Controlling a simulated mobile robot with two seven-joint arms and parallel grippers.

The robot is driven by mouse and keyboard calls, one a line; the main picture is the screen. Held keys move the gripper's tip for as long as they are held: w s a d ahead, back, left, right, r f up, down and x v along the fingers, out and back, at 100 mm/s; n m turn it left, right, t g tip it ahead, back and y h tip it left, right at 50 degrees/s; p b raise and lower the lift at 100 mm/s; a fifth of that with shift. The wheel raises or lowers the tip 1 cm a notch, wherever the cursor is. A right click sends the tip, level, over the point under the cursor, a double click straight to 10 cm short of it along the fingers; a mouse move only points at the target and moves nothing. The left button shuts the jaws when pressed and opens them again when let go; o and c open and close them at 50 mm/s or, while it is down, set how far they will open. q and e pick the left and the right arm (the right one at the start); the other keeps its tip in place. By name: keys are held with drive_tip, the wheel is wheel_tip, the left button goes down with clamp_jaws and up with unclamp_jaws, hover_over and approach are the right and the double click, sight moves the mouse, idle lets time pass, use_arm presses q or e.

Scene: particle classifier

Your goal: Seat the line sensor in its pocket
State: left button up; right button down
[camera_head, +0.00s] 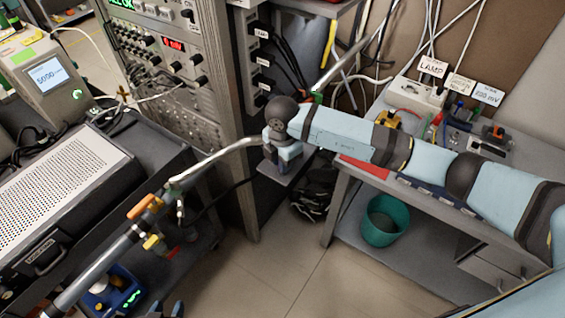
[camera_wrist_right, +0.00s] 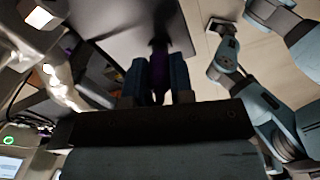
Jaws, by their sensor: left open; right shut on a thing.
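My right gripper (camera_head: 285,158) points down over a grey shelf-like plate (camera_head: 275,178) beside the rack cabinet. In the right wrist view its blue fingers (camera_wrist_right: 158,80) are shut on a narrow dark, purplish thing (camera_wrist_right: 159,50), probably the line sensor; its shape is mostly hidden. The thing's tip lies close to the dark grey plate in that view; I cannot tell whether they touch. I cannot make out the pocket. My left gripper (camera_head: 170,309) shows only its tips at the bottom edge of the head view, apart and with nothing seen between them.
The rack cabinet (camera_head: 228,120) stands directly left of my right gripper. A grey bench (camera_head: 345,185) with tools and a red mat is at right, with a green bin (camera_head: 385,220) beneath. A cart (camera_head: 205,225) with cables and a metal rod is at left.

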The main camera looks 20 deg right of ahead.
use_arm(q)
drive_tip(key=shift+f+b, duration=0.8)
drive_tip(key=shift+b, duration=0.05)
use_arm(e)
wheel_tip(320, 180, up, 20)
use_arm(q)
drive_tip(key=shift+r, duration=0.1)
